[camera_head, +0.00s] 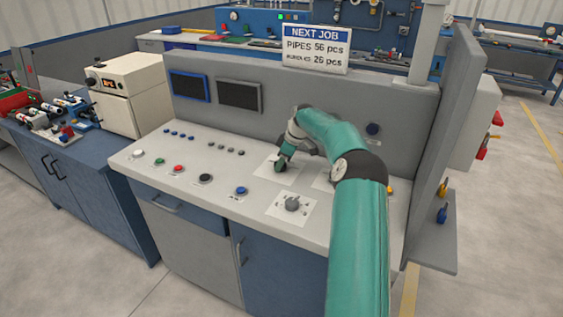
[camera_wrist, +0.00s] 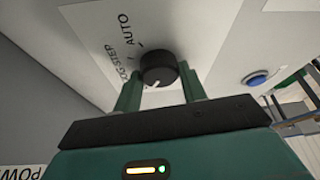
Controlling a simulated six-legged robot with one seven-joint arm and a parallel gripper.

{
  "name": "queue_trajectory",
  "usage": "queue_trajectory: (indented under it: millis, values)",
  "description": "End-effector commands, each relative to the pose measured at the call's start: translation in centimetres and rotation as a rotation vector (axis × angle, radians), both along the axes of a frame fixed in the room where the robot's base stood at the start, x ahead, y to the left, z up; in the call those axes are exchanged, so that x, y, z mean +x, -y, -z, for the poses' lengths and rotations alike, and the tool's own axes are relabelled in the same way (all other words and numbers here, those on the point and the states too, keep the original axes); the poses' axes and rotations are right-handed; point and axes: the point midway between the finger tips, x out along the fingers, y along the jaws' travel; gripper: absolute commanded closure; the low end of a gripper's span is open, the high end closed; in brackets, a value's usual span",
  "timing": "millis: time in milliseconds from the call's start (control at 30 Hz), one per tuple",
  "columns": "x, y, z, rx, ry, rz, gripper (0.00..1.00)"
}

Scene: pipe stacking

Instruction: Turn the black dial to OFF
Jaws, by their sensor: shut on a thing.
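The black dial (camera_wrist: 158,69) is round and sits on a white label plate (camera_wrist: 98,22) in the wrist view. AUTO is printed on the plate beside it, with another word that seems to end in STEP; no OFF mark shows. A short white line shows on the dial's near edge. My gripper (camera_wrist: 160,80) has one green finger on each side of the dial and is shut on it. In the head view my gripper (camera_head: 283,160) is down at the panel and hides the dial, with part of the plate (camera_head: 268,172) showing.
A grey dial (camera_head: 293,204) on its own white plate sits nearer the console's front edge. Coloured buttons (camera_head: 178,168) stand to the left. My arm covers the right part of the panel. A blue button (camera_wrist: 257,79) is right of the dial in the wrist view.

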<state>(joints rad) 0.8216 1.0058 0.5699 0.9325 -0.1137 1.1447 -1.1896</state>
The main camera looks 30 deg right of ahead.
Motion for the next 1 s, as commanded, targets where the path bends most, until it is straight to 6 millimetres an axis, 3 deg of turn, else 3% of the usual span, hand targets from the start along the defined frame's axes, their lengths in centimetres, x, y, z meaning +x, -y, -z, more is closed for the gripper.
queue_trajectory:
  millis: [33,67,167,567,1000]
  values:
    - [0.0,0.0,0.0,-0.002,0.0,-0.001,0.81]
    - [0.0,0.0,0.0,-0.002,0.0,-0.001,0.55]
    - [0.0,0.0,0.0,-0.002,0.0,-0.001,0.37]
    - [-0.2,0.2,-0.8,-0.002,0.002,0.001,0.37]
    - [-2.8,2.5,-8.9,-0.004,0.002,0.003,0.37]
